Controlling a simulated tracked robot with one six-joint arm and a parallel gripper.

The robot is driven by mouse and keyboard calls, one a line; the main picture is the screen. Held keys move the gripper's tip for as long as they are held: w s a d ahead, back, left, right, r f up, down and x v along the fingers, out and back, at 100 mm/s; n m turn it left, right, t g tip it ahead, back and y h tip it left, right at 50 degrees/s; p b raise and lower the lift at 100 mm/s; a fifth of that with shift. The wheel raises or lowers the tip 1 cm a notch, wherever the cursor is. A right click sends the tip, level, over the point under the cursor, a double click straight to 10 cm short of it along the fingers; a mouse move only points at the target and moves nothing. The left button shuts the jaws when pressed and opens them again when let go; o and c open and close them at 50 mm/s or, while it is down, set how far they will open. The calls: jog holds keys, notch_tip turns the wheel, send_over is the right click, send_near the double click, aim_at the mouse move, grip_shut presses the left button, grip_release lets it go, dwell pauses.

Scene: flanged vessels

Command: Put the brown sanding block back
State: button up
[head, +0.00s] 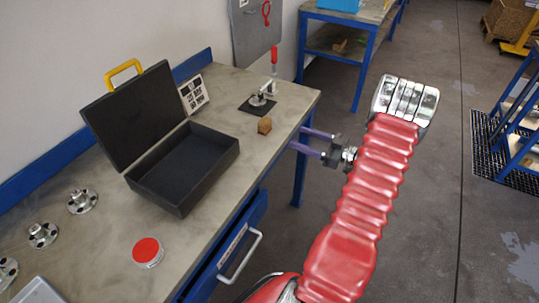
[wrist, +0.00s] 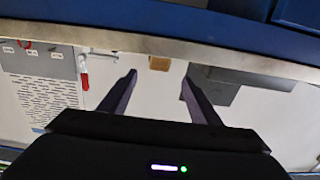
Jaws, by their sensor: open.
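The brown sanding block (head: 265,125) sits on the grey workbench (head: 225,100) near its right edge, to the right of the open black case (head: 190,165). It also shows in the wrist view (wrist: 159,63), beyond and between the two fingertips. My gripper (head: 297,140) is open and empty, with its purple fingers pointing toward the block from the bench's right edge. A gap shows between the fingertips and the block in the head view. In the wrist view my gripper (wrist: 158,80) has its fingers spread on either side of the block's line. The case interior looks empty.
A printed card (head: 193,94) leans behind the case. Several metal flanges (head: 82,201) and a red-lidded tin (head: 147,252) lie toward the front. A blue drawer (head: 232,245) stands open below the bench edge.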

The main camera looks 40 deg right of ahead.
jog(key=w+a+r+g+y, duration=0.1)
jog(key=a+r, duration=0.1)
jog(key=a, duration=0.2)
jog(key=w+a+r+g+y, duration=0.1)
jog(key=w+a+r+g, duration=0.1)
jog(key=a, duration=0.2)
jog(key=w+a+r+g+y, duration=0.1)
jog(key=a+r, duration=0.1)
jog(key=a, duration=0.2)
jog(key=shift+w+a+n+g, duration=0.2)
jog(key=shift+w+n+g, duration=0.1)
jog(key=shift+n+g, duration=0.1)
jog(key=s+a+r+g, duration=0.1)
jog(key=a+r+g, duration=0.2)
jog(key=a, duration=0.5)
jog(key=a+r+g, duration=0.2)
jog(key=a+g, duration=0.1)
jog(key=a, duration=0.4)
jog(key=s+a+r+m+h, duration=0.2)
jog(key=s+a+r+h, duration=0.2)
jog(key=s+a, duration=0.4)
jog(key=s+a+r+m+h, duration=0.2)
jog(key=s+a+r+h, duration=0.2)
jog(key=s+a, duration=0.3)
jog(key=shift+s+a+r+m+g+h, duration=0.3)
jog(key=shift+s+a+r+m+h, duration=0.1)
jog(key=shift+s+h, duration=0.2)
